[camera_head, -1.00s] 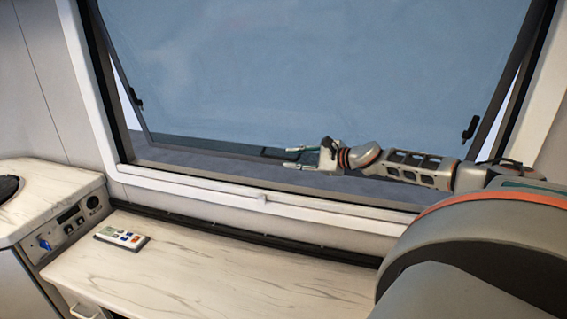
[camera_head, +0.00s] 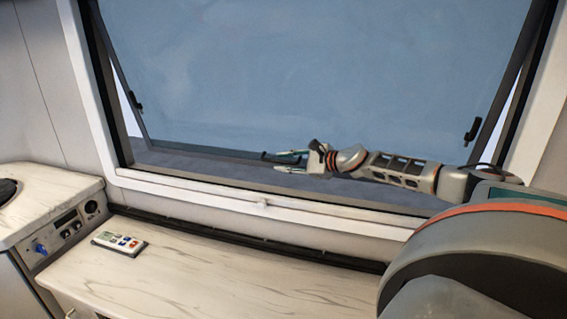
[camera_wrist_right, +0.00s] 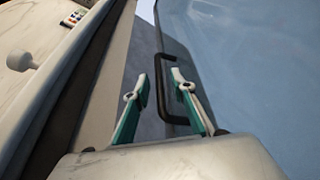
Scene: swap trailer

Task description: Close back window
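The back window (camera_head: 320,75) stands open, its large blue-grey pane tilted outward from the white frame. A dark handle (camera_wrist_right: 172,118) shows near the pane's lower edge in the right wrist view. My right gripper (camera_head: 279,161) reaches out through the opening near that lower edge. In the right wrist view my right gripper (camera_wrist_right: 160,76) is open, its two teal-sided fingers apart. The right finger overlaps the handle in the picture, and part of the handle shows between the fingers. I cannot tell whether they touch. My left gripper is not in view.
A marble-look counter (camera_head: 200,275) lies below the window, with a remote control (camera_head: 119,243) on it. A control panel (camera_head: 65,228) is at the left. A small knob (camera_head: 262,202) sits on the lower frame. Dark latches (camera_head: 472,130) hang on the side struts.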

